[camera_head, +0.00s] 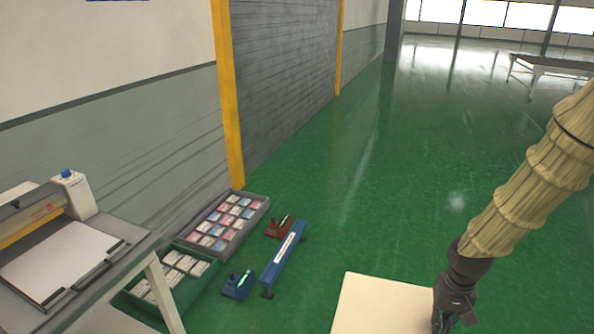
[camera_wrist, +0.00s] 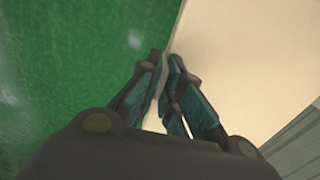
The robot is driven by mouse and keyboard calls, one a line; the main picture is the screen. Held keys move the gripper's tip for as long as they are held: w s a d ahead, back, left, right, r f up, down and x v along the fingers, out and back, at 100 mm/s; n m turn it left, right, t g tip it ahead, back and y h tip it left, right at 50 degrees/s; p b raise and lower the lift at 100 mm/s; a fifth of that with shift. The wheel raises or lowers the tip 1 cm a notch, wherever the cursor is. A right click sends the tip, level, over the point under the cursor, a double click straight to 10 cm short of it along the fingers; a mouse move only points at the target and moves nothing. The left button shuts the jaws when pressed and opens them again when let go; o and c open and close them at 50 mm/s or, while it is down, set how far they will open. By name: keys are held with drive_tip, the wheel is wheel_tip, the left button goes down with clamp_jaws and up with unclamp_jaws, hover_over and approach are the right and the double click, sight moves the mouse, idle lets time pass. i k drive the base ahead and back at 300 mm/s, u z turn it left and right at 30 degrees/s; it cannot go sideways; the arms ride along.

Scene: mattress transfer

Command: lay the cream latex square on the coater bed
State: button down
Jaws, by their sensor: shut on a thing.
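The cream latex square (camera_head: 382,306) shows at the bottom of the head view, cut off by the lower edge. My gripper (camera_head: 442,322) is at its right side in that view. In the wrist view the cream square (camera_wrist: 245,65) fills the right side, and my gripper (camera_wrist: 165,62) is shut on its edge. The coater bed (camera_head: 62,262) is at the far left of the head view, a pale flat plate with dark clamp bars, on a grey table. The two are well apart.
The coater's roller housing (camera_head: 35,222) stands behind the bed. On the floor are a grey tray (camera_head: 262,212) of cards, a green tray (camera_head: 205,280), a blue bar tool (camera_head: 284,255), a blue tool (camera_head: 238,286) and a red tool (camera_head: 278,228).

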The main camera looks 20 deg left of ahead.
sight(62, 256)
drive_tip(key=u, duration=2.65)
